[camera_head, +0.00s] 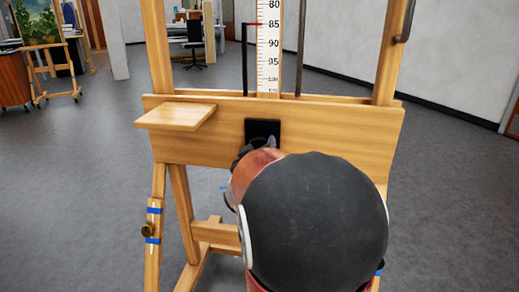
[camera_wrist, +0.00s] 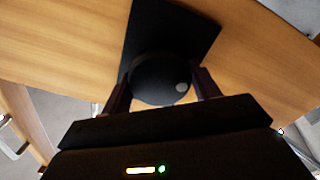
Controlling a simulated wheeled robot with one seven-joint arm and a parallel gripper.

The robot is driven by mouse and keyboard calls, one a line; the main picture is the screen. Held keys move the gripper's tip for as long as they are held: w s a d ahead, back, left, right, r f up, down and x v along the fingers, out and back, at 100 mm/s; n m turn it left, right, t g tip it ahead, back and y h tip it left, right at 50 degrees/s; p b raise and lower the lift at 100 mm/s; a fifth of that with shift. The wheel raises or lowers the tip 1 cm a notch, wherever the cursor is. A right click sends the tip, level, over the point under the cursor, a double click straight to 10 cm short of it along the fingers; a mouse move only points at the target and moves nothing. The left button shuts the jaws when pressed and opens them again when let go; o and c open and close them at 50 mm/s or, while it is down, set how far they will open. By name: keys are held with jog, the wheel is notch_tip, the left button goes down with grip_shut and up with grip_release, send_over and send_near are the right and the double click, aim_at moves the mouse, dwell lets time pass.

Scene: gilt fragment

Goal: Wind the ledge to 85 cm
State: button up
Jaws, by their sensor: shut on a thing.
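The wooden ledge (camera_head: 350,125) is a wide board across the easel, with a small shelf (camera_head: 176,115) at its left. A white scale (camera_head: 269,55) stands behind it, its numbers growing downward. A thin black rod (camera_head: 245,70) rises from the ledge, and its red pointer (camera_head: 254,24) sits at about the 85 mark. A black plate (camera_head: 263,128) is on the ledge's front; it also shows in the wrist view (camera_wrist: 190,30). My gripper (camera_wrist: 162,88) is shut on a round black knob (camera_wrist: 160,78) with a grey dot, in front of the plate. My arm hides most of the knob in the head view.
The easel's wooden legs (camera_head: 180,205) stand on a grey floor (camera_head: 80,200). A brass knob (camera_head: 147,230) is on the left leg. Another easel (camera_head: 50,70) and an office chair (camera_head: 195,52) are far back. Floor on both sides is clear.

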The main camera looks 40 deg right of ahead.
jog(key=o, duration=1)
jog(key=v, duration=0.8)
